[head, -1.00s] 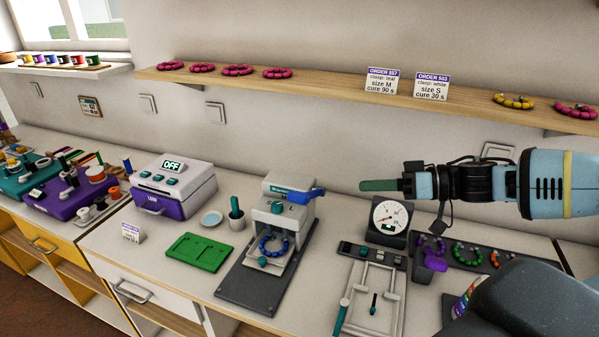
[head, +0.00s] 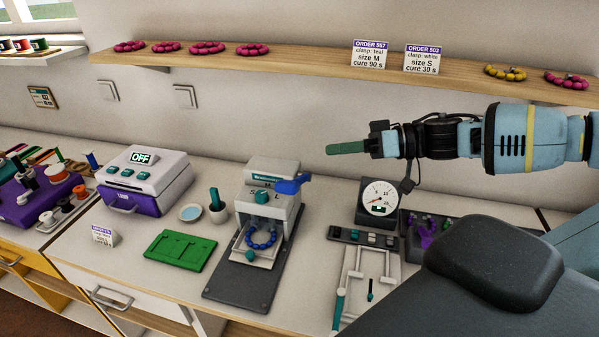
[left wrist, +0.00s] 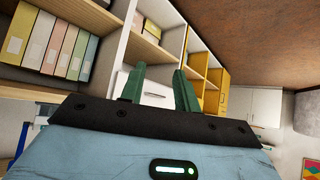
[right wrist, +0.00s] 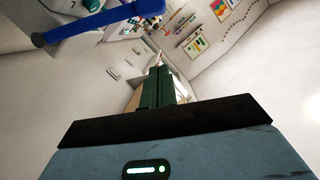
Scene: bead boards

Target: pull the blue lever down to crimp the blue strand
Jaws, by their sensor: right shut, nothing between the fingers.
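The blue lever (head: 290,184) sticks out to the right from the top of a white and grey crimping press (head: 268,205). It also crosses the upper left of the right wrist view (right wrist: 95,22). The blue strand (head: 262,237), a loop of blue beads, lies in the press on its lower plate. My right gripper (head: 329,149) has shut green fingers, empty, above and to the right of the lever and apart from it. The shut fingers also show in the right wrist view (right wrist: 155,85). My left gripper (left wrist: 158,84) is open and empty, facing shelves away from the bench.
Left of the press are a green tray (head: 180,250), a small cup (head: 217,212) and a purple and white oven (head: 145,180) reading OFF. A dial gauge (head: 379,196) stands to the right. A wooden shelf (head: 310,60) runs along the wall above.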

